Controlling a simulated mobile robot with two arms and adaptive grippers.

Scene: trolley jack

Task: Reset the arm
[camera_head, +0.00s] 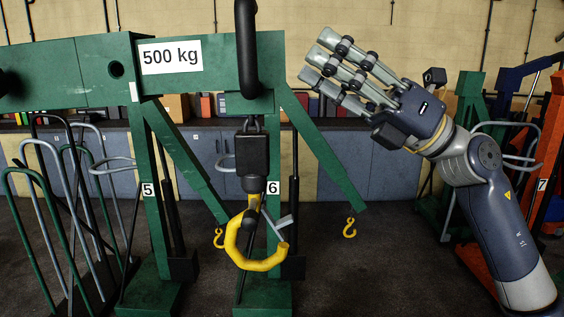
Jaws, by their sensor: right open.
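My right arm (485,195) comes up from the lower right and bends to the upper left at its wrist. My right gripper (347,70) is open and empty, its several grey fingers spread apart and raised toward the upper middle. It shows in front of the back wall and shelf, right of the green hoist column. The fingers look apart from the green frame, though the depth between them is hard to tell. My left gripper is not in view.
A green hoist (75,75) marked 500 kg fills the left and centre. A large yellow hook (232,240) hangs from its black block, and a smaller yellow hook (350,228) hangs to the right. Metal hoops (75,200) stand left. Orange and blue frames (548,140) stand right. Dark floor is clear at lower centre-right.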

